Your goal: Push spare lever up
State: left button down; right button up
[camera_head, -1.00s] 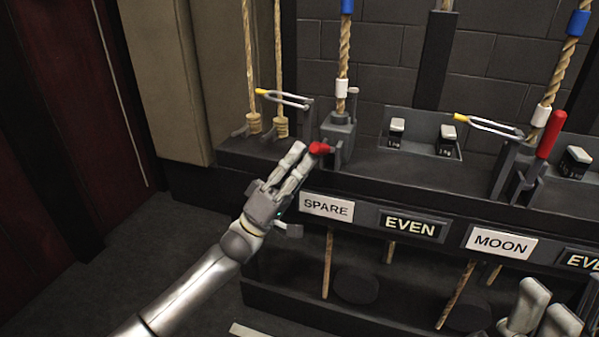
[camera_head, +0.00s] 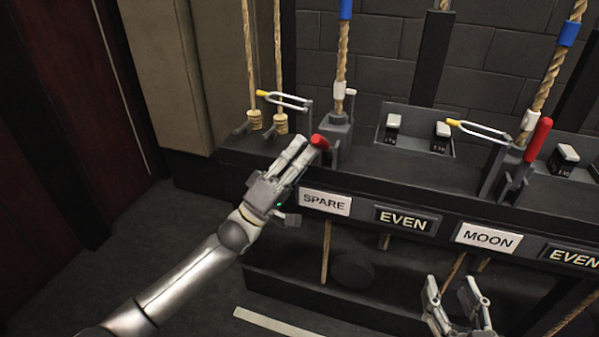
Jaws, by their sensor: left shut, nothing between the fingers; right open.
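The spare lever (camera_head: 320,142) has a red handle and stands in a dark bracket above the SPARE sign (camera_head: 325,202). Its handle juts out low toward the front, unlike the upright red lever over MOON. My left gripper (camera_head: 303,147) is shut and empty. Its fingertips are at the red handle, seemingly touching its left side; the exact contact is hard to tell. My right gripper (camera_head: 457,287) is open and empty at the lower right, in front of the bench below the MOON sign.
The MOON lever (camera_head: 538,138) stands upright with a red handle. A rope (camera_head: 342,55) rises behind the spare lever. A yellow-tipped fork (camera_head: 285,101) is at its left. EVEN and MOON signs line the dark bench front. Open floor lies at the lower left.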

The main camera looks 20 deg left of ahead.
jog(key=s+d+f+g+h+p, duration=0.25)
jog(key=s+f+g, duration=0.4)
jog(key=f, duration=0.35)
jog(key=shift+s+d+f+g+h+p, duration=0.3)
jog(key=shift+s+d+f+g+p, duration=0.6)
jog(key=shift+s+g, duration=1.25)
jog(key=shift+s+d+f+g+h+p, duration=0.4)
jog(key=shift+s+d+g+p, duration=0.75)
jog(key=shift+s, duration=1.9)
pick_arm(q)
jog(key=shift+w+d+r+n+g+y+p, duration=0.1)
jog(key=shift+w+r+n+g+y+p, duration=0.2)
jog(key=shift+w+r+n+y+p, duration=2.75)
jog(key=shift+s+f+m+h+p, duration=0.15)
jog(key=shift+m+h+p, duration=0.2)
jog(key=shift+m+p, duration=0.25)
jog(key=shift+w, duration=0.6)
pick_arm(e)
jog(key=s+f+g, duration=0.1)
jog(key=s+f, duration=0.2)
jog(key=f, duration=2.1)
jog(key=shift+s+d, duration=0.15)
jog(key=shift+s, duration=0.05)
jog(key=shift+g, duration=0.25)
